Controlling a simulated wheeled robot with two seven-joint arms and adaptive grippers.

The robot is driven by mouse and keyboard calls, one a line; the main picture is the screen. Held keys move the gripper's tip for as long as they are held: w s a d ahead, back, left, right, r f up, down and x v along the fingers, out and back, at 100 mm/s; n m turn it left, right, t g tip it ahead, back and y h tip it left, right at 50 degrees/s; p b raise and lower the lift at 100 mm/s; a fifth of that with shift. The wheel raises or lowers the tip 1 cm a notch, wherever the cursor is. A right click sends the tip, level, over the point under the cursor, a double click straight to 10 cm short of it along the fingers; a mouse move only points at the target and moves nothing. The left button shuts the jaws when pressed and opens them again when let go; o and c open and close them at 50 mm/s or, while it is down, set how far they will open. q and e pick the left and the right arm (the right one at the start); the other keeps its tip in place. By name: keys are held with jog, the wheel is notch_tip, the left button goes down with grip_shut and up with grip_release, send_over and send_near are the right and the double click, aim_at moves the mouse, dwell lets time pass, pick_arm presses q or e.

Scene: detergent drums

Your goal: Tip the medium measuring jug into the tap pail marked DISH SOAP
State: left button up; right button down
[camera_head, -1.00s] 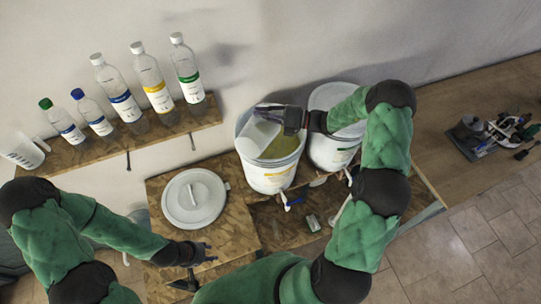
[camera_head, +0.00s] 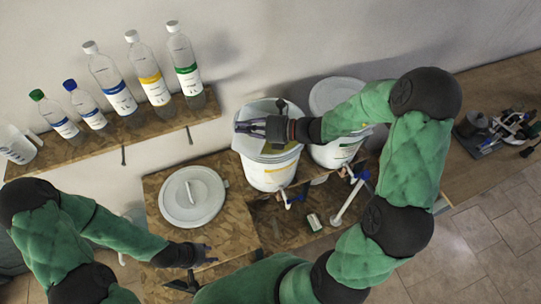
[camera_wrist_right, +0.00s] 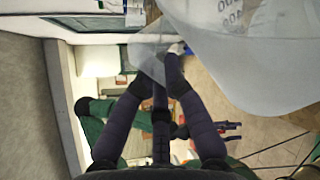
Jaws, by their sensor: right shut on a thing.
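My right gripper (camera_head: 243,127) is over the mouth of an open white pail (camera_head: 268,175) with a yellow-marked label; its wording is too small to read. In the right wrist view my right gripper (camera_wrist_right: 160,80) is shut on the translucent measuring jug (camera_wrist_right: 245,55), with its fingers around a thin clear part, apparently the handle. The jug's body fills the upper right there, with printed marks.
A lidded pail (camera_head: 337,150) with a green mark stands right of the open one. A loose white lid (camera_head: 192,197) lies on the bench (camera_head: 160,235). Several bottles and another clear jug (camera_head: 17,146) stand on the wall shelf (camera_head: 165,133). Taps face the front.

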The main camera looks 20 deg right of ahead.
jog(key=shift+a, duration=0.1)
jog(key=shift+w+r, duration=0.1)
jog(key=shift+r+n+h+b, duration=0.4)
jog(key=shift+n+b, duration=0.2)
jog(key=shift+n, duration=0.3)
jog(key=shift+r+n+t+h+b, duration=0.3)
jog(key=shift+r+n+h+b, duration=0.1)
jog(key=shift+n+b, duration=0.3)
jog(key=shift+r+n+h+b, duration=0.4)
jog(key=shift+n+b, duration=0.5)
jog(key=shift+b, duration=0.15)
jog(key=r+n+t+b, duration=0.1)
jog(key=n+b, duration=0.1)
jog(key=b, duration=0.1)
jog(key=shift+r+h, duration=0.1)
jog(key=shift+h, duration=0.3)
pick_arm(q)
notch_tip(320, 180, down, 9)
jog(key=shift+b, duration=0.3)
pick_arm(e)
jog(key=shift+r, duration=0.15)
